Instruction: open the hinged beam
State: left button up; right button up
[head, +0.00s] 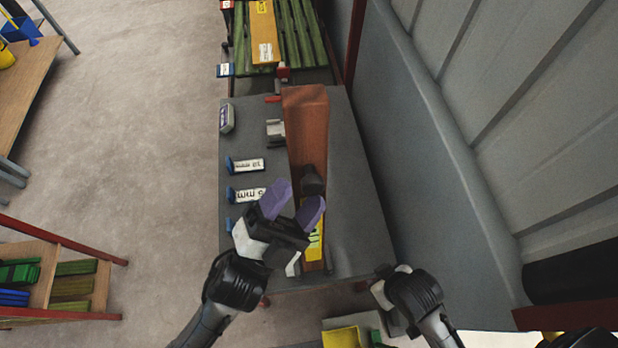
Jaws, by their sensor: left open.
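The hinged beam, a long orange-brown bar (306,125), lies lengthwise over the grey table top. A black knob-like part (312,180) sits on it, and a yellow label (315,243) shows near its close end. My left gripper (293,207), with purple fingertips, is open over the near half of the beam, just short of the black part. Its fingers look apart, with nothing seen between them. Whether a finger touches the beam I cannot tell. My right gripper (382,290) shows only in part at the table's near right corner; its fingers are hidden.
The grey table (350,215) has labelled blue-and-white pieces (247,165) along its left edge. A rack of green bars (297,35) stands beyond it. A grey wall (430,150) runs close on the right. A shelf (60,285) stands at lower left; open floor lies left.

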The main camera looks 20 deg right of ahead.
pick_arm(q)
jog(key=b+v, duration=0.1)
jog(key=v, duration=0.9)
jog(key=shift+w, duration=0.1)
dwell(0.3)
